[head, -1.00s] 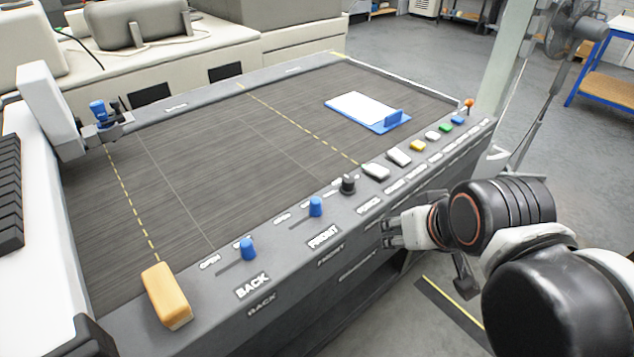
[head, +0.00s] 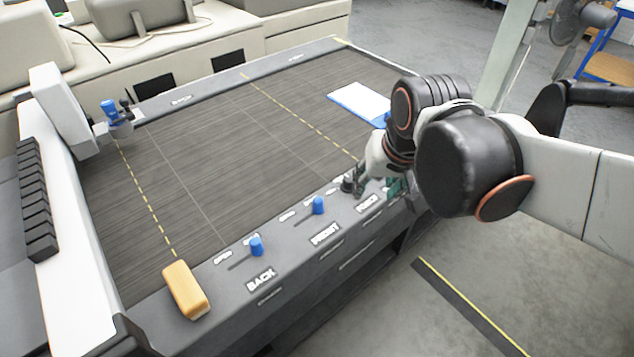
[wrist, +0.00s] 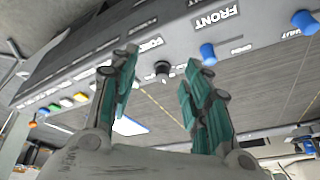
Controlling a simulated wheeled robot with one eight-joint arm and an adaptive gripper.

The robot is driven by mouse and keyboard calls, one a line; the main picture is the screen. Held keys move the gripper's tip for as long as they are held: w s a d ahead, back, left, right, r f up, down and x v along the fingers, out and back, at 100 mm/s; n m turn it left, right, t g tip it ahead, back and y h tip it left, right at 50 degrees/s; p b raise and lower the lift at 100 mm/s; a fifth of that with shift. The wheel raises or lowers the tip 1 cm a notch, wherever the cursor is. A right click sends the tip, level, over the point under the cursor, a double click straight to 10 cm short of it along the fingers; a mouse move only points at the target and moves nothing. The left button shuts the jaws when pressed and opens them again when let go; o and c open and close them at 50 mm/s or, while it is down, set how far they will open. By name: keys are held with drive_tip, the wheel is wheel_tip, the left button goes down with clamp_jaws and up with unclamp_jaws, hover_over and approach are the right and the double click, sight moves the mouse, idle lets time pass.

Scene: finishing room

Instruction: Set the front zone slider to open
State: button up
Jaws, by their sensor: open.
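The front zone slider is a blue knob (head: 318,204) on the dark front rail, above the FRONT label (head: 325,233). It sits at the right end of its short slot, away from the OPEN label on the left. In the wrist view the same blue knob (wrist: 208,54) shows beside the upside-down FRONT label (wrist: 214,17). My gripper (head: 378,182) is over the rail, to the right of the slider and near a black knob (head: 351,186). In the wrist view my gripper (wrist: 160,62) has its teal fingers apart, with nothing held. My arm hides the buttons farther right in the head view.
A second blue slider knob (head: 256,246) stands by the BACK label (head: 261,280). A yellow-orange block (head: 186,290) lies at the rail's left end. A blue clipboard with white paper (head: 358,102) lies on the dark table bed (head: 220,150), which is otherwise mostly clear.

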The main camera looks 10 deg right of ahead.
drive_tip(key=w+a+r+m+g+p, duration=0.1)
drive_tip(key=w+a+r+g+p, duration=0.2)
drive_tip(key=w+a+p, duration=0.4)
drive_tip(key=g+p, duration=0.1)
drive_tip(key=p, duration=0.3)
hover_over(318, 199)
drive_tip(key=f, duration=0.1)
wheel_tip(318, 199, down, 14)
drive_tip(key=b, duration=1)
drive_tip(key=shift+r, duration=0.1)
